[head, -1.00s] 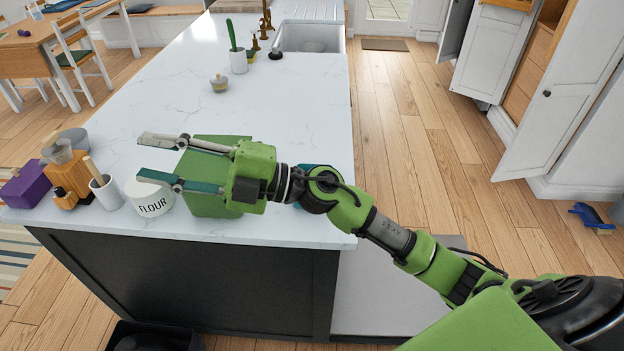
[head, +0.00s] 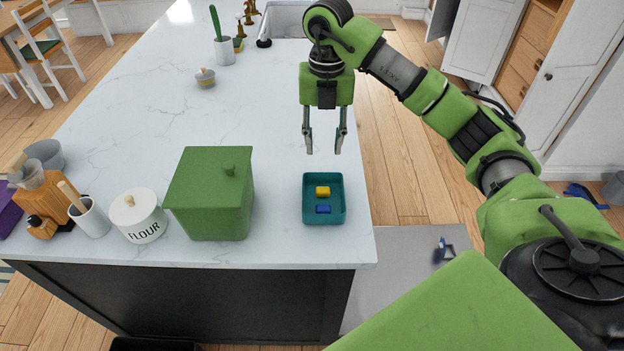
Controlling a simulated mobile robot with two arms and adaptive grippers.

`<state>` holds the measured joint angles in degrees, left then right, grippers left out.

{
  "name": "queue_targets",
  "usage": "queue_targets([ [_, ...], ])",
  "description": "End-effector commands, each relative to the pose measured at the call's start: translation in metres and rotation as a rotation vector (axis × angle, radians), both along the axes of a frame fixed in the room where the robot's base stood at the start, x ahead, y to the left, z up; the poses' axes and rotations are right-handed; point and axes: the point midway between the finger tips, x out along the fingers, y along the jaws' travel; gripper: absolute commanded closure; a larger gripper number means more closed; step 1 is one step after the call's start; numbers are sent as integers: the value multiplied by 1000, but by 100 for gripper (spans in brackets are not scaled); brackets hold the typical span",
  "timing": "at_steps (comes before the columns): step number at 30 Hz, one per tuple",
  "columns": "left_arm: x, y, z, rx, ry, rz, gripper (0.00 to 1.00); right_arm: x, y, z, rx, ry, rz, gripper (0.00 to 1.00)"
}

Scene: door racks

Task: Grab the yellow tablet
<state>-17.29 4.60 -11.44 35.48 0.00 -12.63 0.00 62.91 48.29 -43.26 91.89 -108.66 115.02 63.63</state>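The yellow tablet (head: 322,191) lies in a small teal tray (head: 308,211) near the right edge of the white counter. A blue tablet (head: 323,209) lies in the same tray, just in front of the yellow one. My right gripper (head: 324,152) hangs over the counter with its fingers pointing down. It is open and empty, and in the picture it shows just above the tray and the yellow tablet. Its exact height over the counter is hard to tell. My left gripper is not in view.
A green lidded box (head: 210,205) stands left of the tray, with a white flour jar (head: 138,217) beside it. A utensil cup (head: 90,218) and a wooden block (head: 50,195) stand farther left. The counter (head: 150,110) behind is mostly clear.

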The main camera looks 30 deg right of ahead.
Motion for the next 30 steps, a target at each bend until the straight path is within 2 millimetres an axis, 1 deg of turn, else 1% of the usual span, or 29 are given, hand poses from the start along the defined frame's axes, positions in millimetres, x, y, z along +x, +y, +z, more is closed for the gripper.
queue_targets([
  [4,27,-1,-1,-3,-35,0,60,-2,0,-17,-2,7,0,67],
  [6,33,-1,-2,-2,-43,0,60,-2,0,-28,-1,9,0,67],
  [7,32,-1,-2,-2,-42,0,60,-3,0,-33,-1,9,-1,67],
  [9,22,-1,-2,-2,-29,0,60,-2,1,-46,-1,9,0,67],
  [11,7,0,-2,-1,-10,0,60,-3,0,-56,0,8,1,67],
  [12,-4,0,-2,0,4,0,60,-3,0,-61,-1,9,0,67],
  [15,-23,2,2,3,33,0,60,-2,0,-74,-2,7,0,67],
  [17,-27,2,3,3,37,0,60,-2,0,-80,-1,4,1,67],
  [20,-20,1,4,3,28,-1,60,-2,0,-85,-1,4,2,67],
  [23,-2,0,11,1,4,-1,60,-3,1,-91,0,5,2,67],
  [24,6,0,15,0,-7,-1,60,-4,2,-96,0,7,2,67],
  [26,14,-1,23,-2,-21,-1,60,-5,3,-103,-1,9,1,67],
  [28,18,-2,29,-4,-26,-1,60,-6,4,-113,0,8,0,67],
  [30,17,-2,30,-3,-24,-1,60,-6,4,-124,1,7,1,67],
])
